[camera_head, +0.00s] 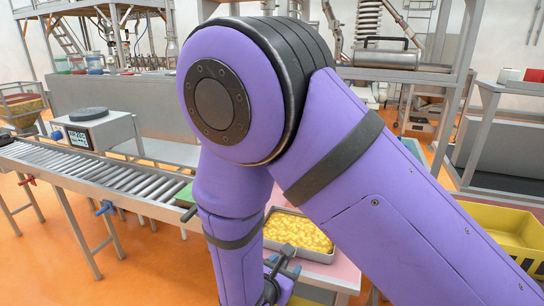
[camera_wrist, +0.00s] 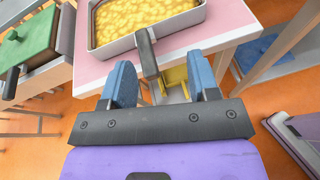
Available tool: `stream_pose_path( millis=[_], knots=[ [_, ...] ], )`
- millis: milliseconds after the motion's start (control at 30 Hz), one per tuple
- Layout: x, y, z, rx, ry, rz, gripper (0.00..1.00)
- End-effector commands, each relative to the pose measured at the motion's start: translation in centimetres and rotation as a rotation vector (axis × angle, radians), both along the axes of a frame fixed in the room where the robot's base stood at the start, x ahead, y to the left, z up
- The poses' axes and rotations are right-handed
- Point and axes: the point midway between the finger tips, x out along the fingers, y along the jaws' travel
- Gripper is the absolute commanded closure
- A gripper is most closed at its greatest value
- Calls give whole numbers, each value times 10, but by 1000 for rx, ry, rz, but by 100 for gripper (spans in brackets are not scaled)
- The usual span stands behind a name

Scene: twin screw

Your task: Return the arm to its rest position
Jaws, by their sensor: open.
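My purple arm fills the middle of the head view and reaches down in front of a table. My gripper (camera_wrist: 158,64) has two blue fingers, spread apart at the near edge of the table in the wrist view. A metal pan (camera_wrist: 203,18) of yellow pieces (camera_wrist: 150,14) sits just beyond it on the pink tabletop (camera_wrist: 238,14). The pan's dark handle (camera_wrist: 147,52) points toward the gap between the fingers; I cannot tell whether it touches them. In the head view the pan (camera_head: 324,257) is partly covered by my arm, and the gripper is mostly hidden.
A roller conveyor (camera_head: 100,178) with a scale (camera_head: 95,128) is at the left. A green-lidded box (camera_wrist: 30,40) stands left of the pan. A yellow bin (camera_head: 505,225) is at the far right. Metal racks stand behind. Orange floor is open at the lower left.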

Motion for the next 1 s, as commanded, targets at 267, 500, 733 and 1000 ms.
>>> stream_pose_path(
  millis=[267,500,733,1000],
  knots=[
    [16,-79,85,246,-49,-403,45],
    [5,-143,143,473,-90,-725,45],
    [-20,-195,189,711,-136,-1009,45],
    [-61,-240,235,1018,-203,-1300,45]
  ],
)
